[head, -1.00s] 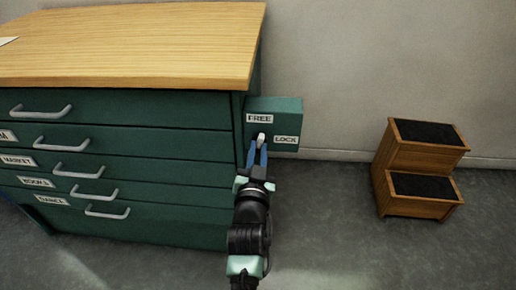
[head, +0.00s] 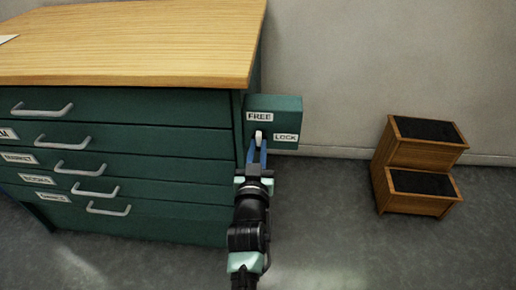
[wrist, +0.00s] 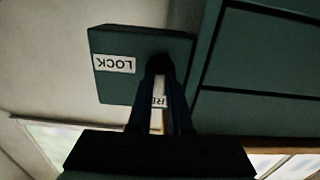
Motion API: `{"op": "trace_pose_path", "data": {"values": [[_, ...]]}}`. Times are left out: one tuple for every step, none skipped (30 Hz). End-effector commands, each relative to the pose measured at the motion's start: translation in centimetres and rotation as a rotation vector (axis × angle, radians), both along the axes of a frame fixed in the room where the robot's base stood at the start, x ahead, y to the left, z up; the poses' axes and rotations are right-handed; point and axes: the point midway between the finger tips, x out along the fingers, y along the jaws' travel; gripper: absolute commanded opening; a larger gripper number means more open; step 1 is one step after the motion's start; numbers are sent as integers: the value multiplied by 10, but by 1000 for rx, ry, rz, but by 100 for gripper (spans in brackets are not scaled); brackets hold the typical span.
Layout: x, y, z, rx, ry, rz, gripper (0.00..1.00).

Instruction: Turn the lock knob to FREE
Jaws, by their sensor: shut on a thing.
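The green lock box (head: 288,106) is fixed at the right side of the cabinet. Its FREE label (head: 260,117) is at the upper left and its LOCK label (head: 286,138) at the lower right. The pale knob (head: 258,135) shows just below FREE, its visible end upright towards that label. My gripper (head: 257,146) reaches up from below with its blue fingers shut on the knob, whose lower part they hide. In the wrist view the box appears upside down, with the LOCK label (wrist: 114,64) clear and the FREE label (wrist: 159,101) partly hidden between the dark fingers.
The green cabinet (head: 150,107) with several handled, labelled drawers and a wooden top (head: 130,50) stands left of my arm. A wooden step stool (head: 415,160) stands to the right by the wall. The floor between is clear.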

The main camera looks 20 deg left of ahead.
Motion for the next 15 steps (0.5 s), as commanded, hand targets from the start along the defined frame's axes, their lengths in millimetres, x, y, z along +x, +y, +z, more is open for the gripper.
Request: {"op": "trace_pose_path", "data": {"values": [[0, 0, -1, -4, 1, 0, 0], [0, 0, -1, -3, 1, 0, 21], [0, 0, -1, -3, 1, 0, 28], [0, 0, -1, -3, 1, 0, 34], [0, 0, -1, -2, 1, 0, 39], [0, 0, -1, -2, 1, 0, 46], [0, 0, -1, -2, 1, 0, 48], [0, 0, -1, -2, 0, 0, 48], [0, 0, -1, -1, 1, 0, 48], [0, 0, -1, -1, 1, 0, 48], [0, 0, -1, -1, 1, 0, 48], [0, 0, 0, -1, 1, 0, 48], [0, 0, 0, -1, 1, 0, 48], [0, 0, 0, -1, 1, 0, 48], [-1, 0, 0, 0, 1, 0, 48]]}}
